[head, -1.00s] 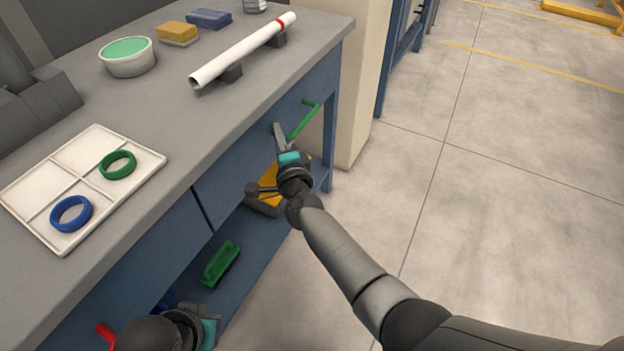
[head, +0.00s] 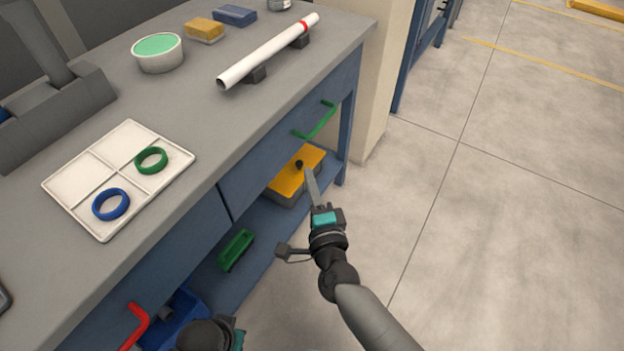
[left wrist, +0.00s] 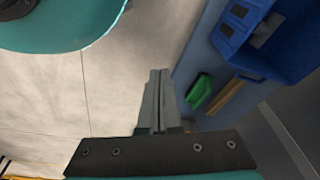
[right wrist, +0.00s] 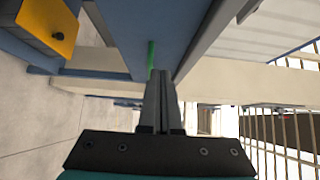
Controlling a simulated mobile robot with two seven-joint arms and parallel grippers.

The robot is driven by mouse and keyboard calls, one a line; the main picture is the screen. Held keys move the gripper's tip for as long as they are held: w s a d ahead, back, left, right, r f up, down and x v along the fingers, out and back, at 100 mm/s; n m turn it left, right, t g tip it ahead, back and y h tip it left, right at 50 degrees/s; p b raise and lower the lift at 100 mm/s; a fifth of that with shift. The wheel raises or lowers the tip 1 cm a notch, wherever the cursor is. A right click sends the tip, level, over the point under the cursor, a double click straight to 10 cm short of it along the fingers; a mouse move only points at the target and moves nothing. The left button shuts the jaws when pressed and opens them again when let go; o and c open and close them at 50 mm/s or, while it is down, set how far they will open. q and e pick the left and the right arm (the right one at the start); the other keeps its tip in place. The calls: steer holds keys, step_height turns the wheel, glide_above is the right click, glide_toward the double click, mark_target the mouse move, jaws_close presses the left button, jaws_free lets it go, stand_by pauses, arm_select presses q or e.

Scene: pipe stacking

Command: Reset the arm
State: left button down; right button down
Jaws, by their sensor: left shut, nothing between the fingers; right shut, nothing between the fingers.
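My right gripper (head: 312,186) is in front of the bench, below the green drawer handle (head: 316,122) and apart from it. Its fingers are together and empty, as the right wrist view shows (right wrist: 160,102); the green handle (right wrist: 151,60) shows beyond them. The drawer with that handle looks closed. My left arm shows only in part at the bottom edge of the head view, near the red handle (head: 134,326). In the left wrist view the left gripper's fingers (left wrist: 157,98) are shut with nothing between them, and floor lies behind them.
On the bench top (head: 215,135) are a white tray (head: 75,172) with a blue ring (head: 97,211) and green ring (head: 138,163), a bowl (head: 158,62), and a white pipe (head: 262,55) on supports. The lower shelf holds a yellow-lidded box (head: 287,181). Floor at right is clear.

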arm_select(q)
steer(key=shift+s+f, duration=0.2)
steer(key=shift+f, duration=0.05)
arm_select(e)
steer(key=shift+s+d, duration=0.1)
steer(key=shift+s, duration=0.45)
